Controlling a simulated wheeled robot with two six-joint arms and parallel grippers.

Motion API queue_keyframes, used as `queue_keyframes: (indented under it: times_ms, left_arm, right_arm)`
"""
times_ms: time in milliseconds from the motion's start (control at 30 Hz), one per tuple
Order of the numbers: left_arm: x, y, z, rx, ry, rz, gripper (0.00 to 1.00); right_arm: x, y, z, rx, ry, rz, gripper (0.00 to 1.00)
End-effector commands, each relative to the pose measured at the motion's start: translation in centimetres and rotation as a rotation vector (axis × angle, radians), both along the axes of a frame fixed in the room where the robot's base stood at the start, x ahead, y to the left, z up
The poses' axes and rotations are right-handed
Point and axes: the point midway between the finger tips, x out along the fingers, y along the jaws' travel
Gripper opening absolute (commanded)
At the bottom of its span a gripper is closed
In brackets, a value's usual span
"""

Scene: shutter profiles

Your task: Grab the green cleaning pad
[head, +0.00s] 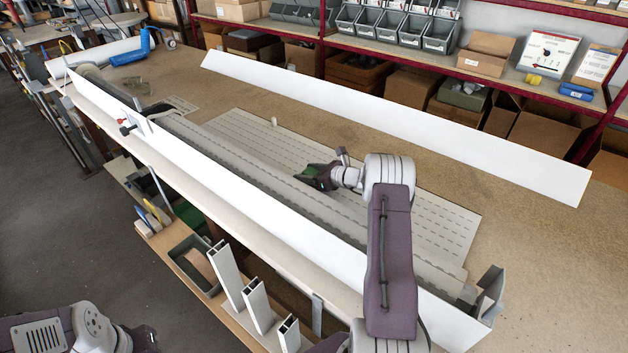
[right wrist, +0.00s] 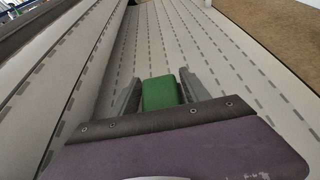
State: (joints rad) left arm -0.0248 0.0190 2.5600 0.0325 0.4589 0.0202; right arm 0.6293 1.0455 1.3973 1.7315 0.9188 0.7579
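The green cleaning pad (right wrist: 160,93) is a small green block between the two fingers of my right gripper (right wrist: 161,80). In the right wrist view the fingers lie against both its sides with no clear gap. In the head view the pad (head: 312,171) is partly hidden by my right gripper (head: 316,176), over the grey slatted shutter profiles. I cannot tell if the pad touches the slats. My left arm is at the bottom left of the head view, with its dark gripper (head: 140,340) partly cut off and its opening not readable.
A long white profile (head: 400,120) lies at the back of the brown workbench (head: 540,235); another (head: 220,180) runs along the front edge. A lower shelf holds upright white profile pieces (head: 257,305) and a grey bin (head: 190,262). Red shelving with boxes stands behind.

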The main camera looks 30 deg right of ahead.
Motion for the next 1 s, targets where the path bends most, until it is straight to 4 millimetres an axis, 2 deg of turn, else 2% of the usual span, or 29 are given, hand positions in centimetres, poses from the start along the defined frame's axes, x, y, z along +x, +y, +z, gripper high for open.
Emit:
queue_keyframes:
  times_ms: [33,67,100,333,600,700,833,1000]
  left_arm:
    - [0.0,0.0,0.0,0.0,0.0,0.0,0.36]
    - [0.0,0.0,0.0,0.0,0.0,0.0,0.36]
    - [0.0,0.0,0.0,0.0,0.0,0.0,0.36]
    - [0.0,0.0,0.0,0.0,0.0,0.0,0.36]
    - [0.0,0.0,0.2,0.0,0.0,0.0,0.36]
    - [0.0,0.0,0.3,0.0,0.0,0.0,0.36]
    - [0.0,0.0,0.4,0.0,0.0,0.0,0.36]
    - [0.0,0.0,0.4,0.0,0.0,0.0,0.36]
  right_arm:
    - [0.0,0.0,0.0,0.0,0.0,0.0,0.22]
    - [0.0,0.0,0.0,0.0,0.0,0.0,0.14]
    - [0.0,0.0,0.0,0.0,0.0,0.0,0.12]
    - [0.0,0.0,0.6,-0.001,-0.002,0.001,0.12]
    - [0.0,0.0,7.0,-0.004,-0.005,0.0,0.12]
    - [0.0,0.0,8.8,-0.004,-0.004,0.001,0.12]
    - [0.0,0.0,9.9,-0.001,-0.001,-0.001,0.12]
    - [0.0,0.0,10.1,0.0,0.0,0.0,0.12]
